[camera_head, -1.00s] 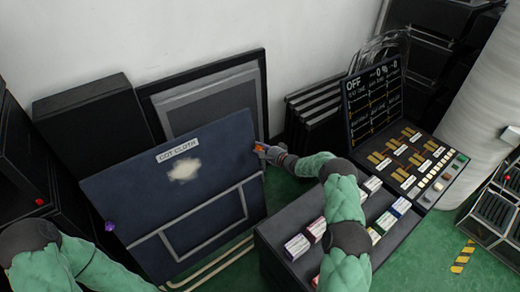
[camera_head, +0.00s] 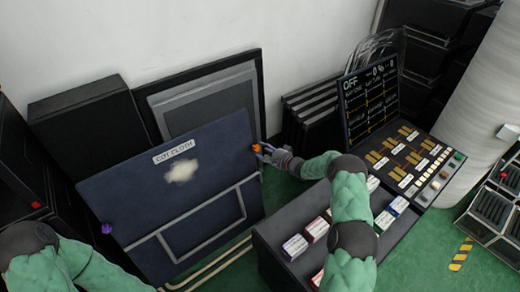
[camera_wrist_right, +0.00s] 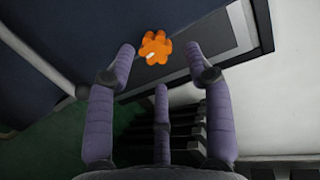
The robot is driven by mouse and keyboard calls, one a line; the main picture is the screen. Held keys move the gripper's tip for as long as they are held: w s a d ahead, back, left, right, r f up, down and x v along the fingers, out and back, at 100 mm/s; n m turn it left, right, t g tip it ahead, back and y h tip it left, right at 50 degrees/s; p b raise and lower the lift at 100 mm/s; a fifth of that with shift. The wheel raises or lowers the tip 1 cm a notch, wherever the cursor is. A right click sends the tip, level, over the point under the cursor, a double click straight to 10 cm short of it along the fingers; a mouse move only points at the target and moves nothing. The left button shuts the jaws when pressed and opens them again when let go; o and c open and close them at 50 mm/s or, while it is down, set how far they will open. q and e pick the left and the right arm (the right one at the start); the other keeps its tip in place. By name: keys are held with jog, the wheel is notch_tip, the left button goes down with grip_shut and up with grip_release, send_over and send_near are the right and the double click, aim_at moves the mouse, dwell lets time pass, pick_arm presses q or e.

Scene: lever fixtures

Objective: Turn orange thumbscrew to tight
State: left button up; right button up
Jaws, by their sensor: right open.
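The orange thumbscrew (camera_head: 256,147) sits on the right edge of the dark blue cot cloth panel (camera_head: 120,205). In the right wrist view the thumbscrew (camera_wrist_right: 156,46) is a lobed orange knob with a small white mark on its lower left part. My right gripper (camera_head: 264,153) is open beside it, to its right in the head view. In the right wrist view its purple fingers (camera_wrist_right: 160,75) are spread, with the knob beyond and between the two upper fingertips, apparently apart from them. My left arm (camera_head: 60,260) shows at the lower left; its gripper is out of view.
A purple knob (camera_head: 107,228) is on the panel's left edge. A black case (camera_head: 275,245) with several small boxes stands below my right arm. A control console marked OFF (camera_head: 372,105) is at the right. Dark boards (camera_head: 205,70) lean on the wall behind the panel.

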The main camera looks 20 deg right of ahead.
aim_at(257, 149)
jog(key=v, duration=0.8)
jog(key=shift+d, duration=0.2)
jog(key=shift+s, duration=0.15)
jog(key=w+a+n+h, duration=0.1)
jog(key=w+a+n, duration=0.1)
jog(key=n, duration=0.5)
jog(key=w+a+f+n+h, duration=0.1)
jog(key=w+n, duration=0.3)
jog(key=n, duration=0.4)
jog(key=w+a+f+n+h, duration=0.1)
jog(key=w+a+n, duration=0.1)
jog(key=n, duration=0.6)
jog(key=shift+w+a+h, duration=0.3)
jog(key=shift+w, duration=0.3)
jog(key=shift+b+x, duration=0.35)
jog(key=shift+x, duration=0.55)
jog(key=shift+r, duration=0.2)
